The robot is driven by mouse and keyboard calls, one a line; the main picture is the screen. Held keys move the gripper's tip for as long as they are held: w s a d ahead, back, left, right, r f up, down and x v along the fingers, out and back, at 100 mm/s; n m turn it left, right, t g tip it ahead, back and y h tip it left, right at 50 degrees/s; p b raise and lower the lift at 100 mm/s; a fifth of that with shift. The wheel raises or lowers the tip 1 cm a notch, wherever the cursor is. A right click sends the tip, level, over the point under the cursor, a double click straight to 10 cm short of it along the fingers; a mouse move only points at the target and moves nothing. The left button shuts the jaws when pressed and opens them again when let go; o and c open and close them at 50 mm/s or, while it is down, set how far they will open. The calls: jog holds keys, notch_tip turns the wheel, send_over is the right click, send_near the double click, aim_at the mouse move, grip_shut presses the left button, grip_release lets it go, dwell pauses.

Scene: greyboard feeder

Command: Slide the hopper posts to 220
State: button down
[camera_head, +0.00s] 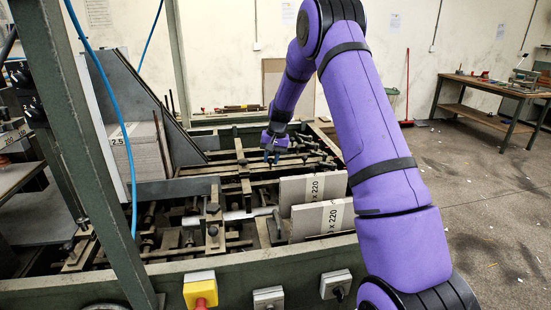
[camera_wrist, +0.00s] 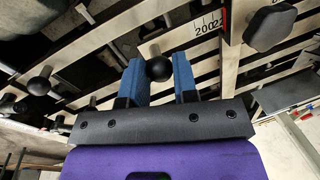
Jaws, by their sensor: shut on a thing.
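My gripper (camera_head: 271,156) reaches down over the slatted bed of the feeder. In the wrist view its two blue fingers (camera_wrist: 158,60) are shut on a round black knob (camera_wrist: 158,69), which sits between them. I cannot tell which mark the post lines up with. In the head view the knob is too small to make out beside the fingers.
Another stack (camera_head: 147,155) stands at the left. A black lobed knob (camera_wrist: 270,28) is right of the scale, and another round knob (camera_wrist: 39,84) is at left. A yellow-and-red switch box (camera_head: 200,288) is on the front rail.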

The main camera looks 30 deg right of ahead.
jog(key=c, duration=0.9)
grip_release()
jog(key=r, duration=0.3)
jog(key=d+r, duration=0.1)
jog(key=r, duration=0.3)
jog(key=s+r, duration=0.1)
jog(key=r, duration=0.2)
jog(key=shift+d+r, duration=0.3)
jog(key=shift+d, duration=0.1)
